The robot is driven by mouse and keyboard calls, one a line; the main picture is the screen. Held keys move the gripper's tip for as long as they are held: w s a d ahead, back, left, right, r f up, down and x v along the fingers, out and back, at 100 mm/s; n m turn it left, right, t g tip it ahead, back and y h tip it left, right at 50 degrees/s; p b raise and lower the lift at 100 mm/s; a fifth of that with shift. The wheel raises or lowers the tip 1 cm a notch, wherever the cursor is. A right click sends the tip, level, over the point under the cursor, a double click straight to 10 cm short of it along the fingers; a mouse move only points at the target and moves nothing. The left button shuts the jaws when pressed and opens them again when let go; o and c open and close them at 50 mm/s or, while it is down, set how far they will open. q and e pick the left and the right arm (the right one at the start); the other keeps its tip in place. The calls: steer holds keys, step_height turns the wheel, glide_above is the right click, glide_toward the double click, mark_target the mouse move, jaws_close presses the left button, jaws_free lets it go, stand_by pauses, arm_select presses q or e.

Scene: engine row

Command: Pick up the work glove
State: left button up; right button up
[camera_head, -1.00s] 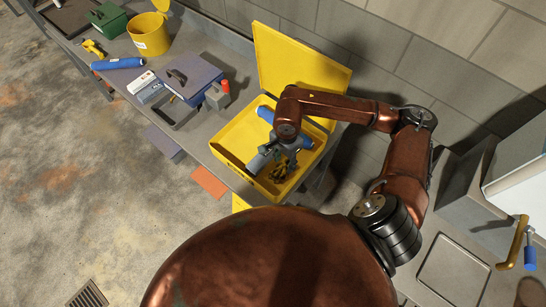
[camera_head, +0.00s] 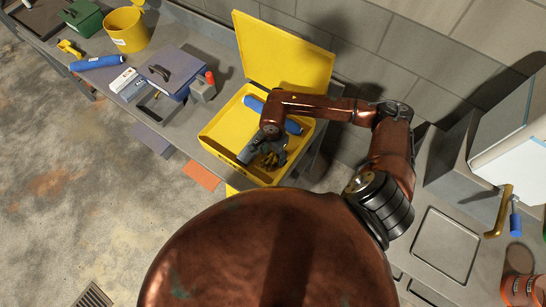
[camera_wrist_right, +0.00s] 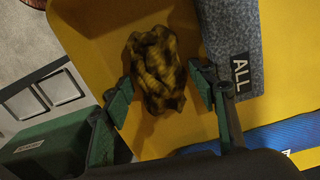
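The work glove (camera_wrist_right: 157,68), dark with yellow patches, lies crumpled on the floor of an open yellow box. It also shows partly in the head view (camera_head: 273,159), near the box's front corner under my gripper. My right gripper (camera_wrist_right: 162,86) is open, with one green-padded finger on each side of the glove in the wrist view. I cannot tell whether the fingers touch it. In the head view my right gripper (camera_head: 268,150) is down inside the yellow box (camera_head: 223,124). My left gripper is not in view.
A grey block labelled ALL (camera_wrist_right: 229,38) lies beside the glove in the box. A blue roll (camera_wrist_right: 285,138) lies there too. The raised lid (camera_head: 282,50) stands behind. A blue-grey case (camera_head: 180,72) and a yellow bucket (camera_head: 126,30) stand on the bench to the left.

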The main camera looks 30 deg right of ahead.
mark_target(273, 155)
steer(key=c, duration=0.8)
steer(key=shift+o, duration=0.2)
steer(key=shift+r, duration=0.5)
step_height(273, 155, up, 2)
steer(key=shift+d+r+b, duration=0.1)
steer(key=shift+r+b, duration=0.05)
steer(key=shift+b, duration=0.35)
steer(key=a+r, duration=0.1)
steer(key=s+a+r, duration=0.1)
steer(key=r, duration=0.1)
steer(key=a+r, duration=0.2)
steer(key=shift+s+a, duration=0.1)
steer(key=shift+s, duration=0.25)
arm_select(q)
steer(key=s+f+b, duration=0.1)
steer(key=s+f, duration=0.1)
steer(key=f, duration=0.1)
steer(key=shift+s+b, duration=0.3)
steer(key=shift+b, duration=0.05)
arm_select(e)
steer(key=s+a+r, duration=0.4)
steer(key=a, duration=0.4)
steer(key=shift+s+a+r, duration=0.15)
steer(key=shift+a+r, duration=0.15)
steer(key=shift+r, duration=0.1)
